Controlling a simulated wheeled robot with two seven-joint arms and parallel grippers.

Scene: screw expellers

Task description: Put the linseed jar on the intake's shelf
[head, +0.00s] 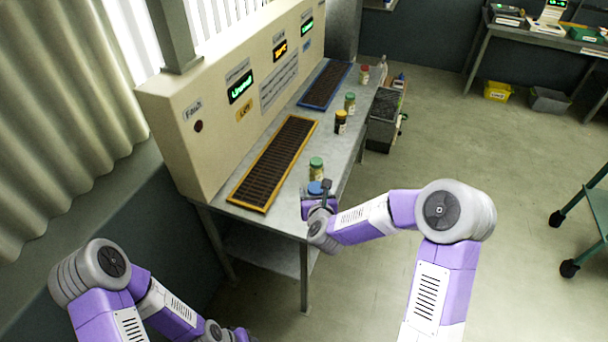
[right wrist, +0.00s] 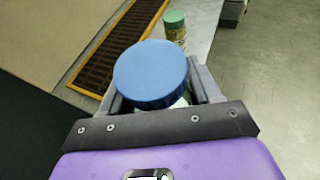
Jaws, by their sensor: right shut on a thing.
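My right gripper (head: 322,188) is shut on a jar with a blue lid (head: 315,188) at the near right edge of the metal counter (head: 285,216). In the right wrist view the blue lid (right wrist: 152,72) sits between the two fingers; the jar's label is hidden, so I cannot tell its contents. I cannot tell whether the jar touches the counter. A green-lidded jar (head: 316,170) stands just beyond it. No shelf is clearly marked as the intake's. My left gripper (head: 236,334) is at the bottom edge, mostly cut off.
A yellow-framed grate (head: 275,160) and a blue-framed grate (head: 325,85) lie on the counter before a cream panel (head: 180,140) with lit displays. A black-lidded jar (head: 340,121), another green-lidded jar (head: 350,102) and a red-lidded jar (head: 364,74) stand along the right edge.

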